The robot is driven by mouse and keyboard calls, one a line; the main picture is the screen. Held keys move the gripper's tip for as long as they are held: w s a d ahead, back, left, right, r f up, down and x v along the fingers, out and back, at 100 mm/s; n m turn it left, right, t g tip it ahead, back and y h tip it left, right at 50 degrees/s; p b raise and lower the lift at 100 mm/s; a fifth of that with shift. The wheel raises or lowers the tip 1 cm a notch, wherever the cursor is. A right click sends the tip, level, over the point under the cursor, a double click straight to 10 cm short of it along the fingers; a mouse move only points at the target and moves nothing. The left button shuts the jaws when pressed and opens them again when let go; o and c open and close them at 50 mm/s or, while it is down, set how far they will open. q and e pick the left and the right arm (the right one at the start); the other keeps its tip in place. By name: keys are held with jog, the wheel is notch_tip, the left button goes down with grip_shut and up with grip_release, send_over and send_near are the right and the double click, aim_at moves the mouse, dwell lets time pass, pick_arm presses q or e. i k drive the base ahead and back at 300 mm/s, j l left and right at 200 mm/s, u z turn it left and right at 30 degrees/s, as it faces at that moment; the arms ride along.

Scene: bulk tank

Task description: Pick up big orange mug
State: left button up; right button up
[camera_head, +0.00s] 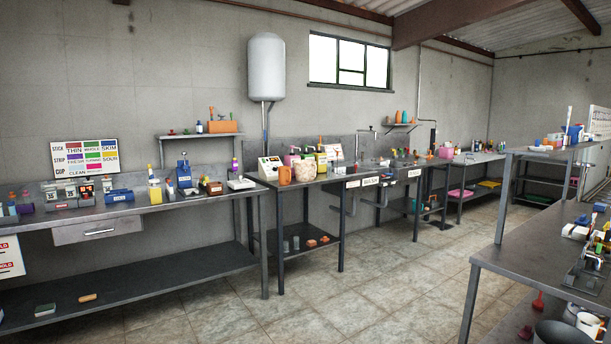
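A big orange mug (284,175) stands upright on the near left part of the middle steel table (305,183), at the table's front edge. It is just in front of a white device with a small display (267,166). A patterned light container (303,170) stands close to its right. Neither of my grippers shows in the head view, and nothing is seen touching the mug.
A long steel bench (120,208) with a drawer and lower shelf runs along the left wall, crowded with small items. Another loaded steel table (540,262) stands at the right. The tiled floor (340,300) between them is clear.

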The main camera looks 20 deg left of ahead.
aim_at(304, 170)
jog(key=i+j+u, duration=0.25)
jog(key=i, duration=0.15)
jog(key=i+u, duration=0.5)
jog(key=i, duration=2.8)
